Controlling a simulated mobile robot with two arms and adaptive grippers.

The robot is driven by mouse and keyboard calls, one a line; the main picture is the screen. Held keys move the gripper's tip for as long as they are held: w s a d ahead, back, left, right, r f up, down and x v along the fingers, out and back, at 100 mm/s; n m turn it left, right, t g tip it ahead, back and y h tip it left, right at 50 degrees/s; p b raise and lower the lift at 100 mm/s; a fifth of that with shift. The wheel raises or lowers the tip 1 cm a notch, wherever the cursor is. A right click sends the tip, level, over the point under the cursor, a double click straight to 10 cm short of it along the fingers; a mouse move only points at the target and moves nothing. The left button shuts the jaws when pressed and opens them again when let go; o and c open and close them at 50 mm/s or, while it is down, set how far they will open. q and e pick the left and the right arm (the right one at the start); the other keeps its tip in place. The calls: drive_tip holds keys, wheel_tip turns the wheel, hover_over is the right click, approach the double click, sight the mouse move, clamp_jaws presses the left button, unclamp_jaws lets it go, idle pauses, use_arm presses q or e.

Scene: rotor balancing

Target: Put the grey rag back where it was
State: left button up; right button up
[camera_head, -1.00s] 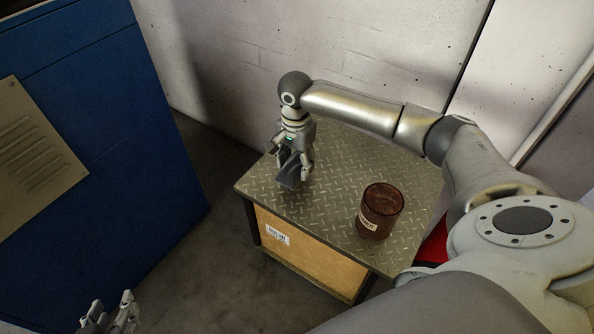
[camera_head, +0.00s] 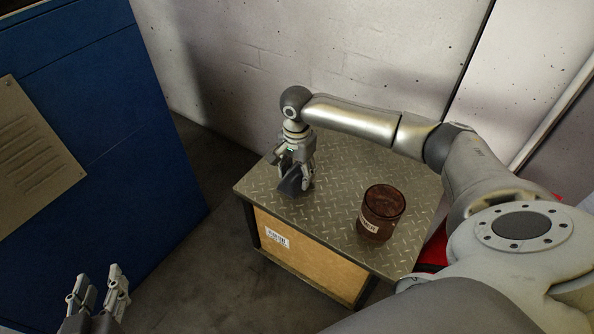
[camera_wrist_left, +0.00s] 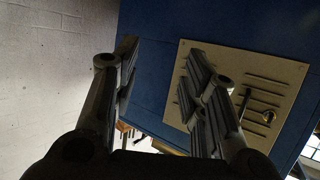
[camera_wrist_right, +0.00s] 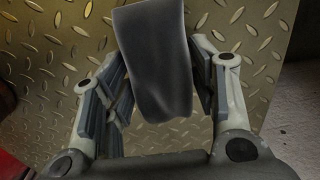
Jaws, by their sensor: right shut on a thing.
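The grey rag (camera_head: 290,183) hangs as a dark folded strip from my right gripper (camera_head: 300,174), low over the left part of a metal table top (camera_head: 335,170). In the right wrist view the rag (camera_wrist_right: 152,62) lies between the fingers of my right gripper, which is shut on it. I cannot tell for sure whether the rag's lower end touches the table top. My left gripper (camera_head: 99,284) is open and empty at the lower left, away from the table. Its spread fingers also show in the left wrist view.
A dark red labelled jar (camera_head: 381,212) stands on the table top, right of the rag. A blue cabinet (camera_head: 100,120) stands on the left, and a pale wall (camera_head: 330,50) rises behind. The table top between rag and jar is clear.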

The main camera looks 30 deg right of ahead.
use_arm(q)
drive_tip(key=shift+s+f, duration=0.1)
drive_tip(key=shift+f, duration=0.2)
use_arm(e)
drive_tip(key=o, duration=0.9)
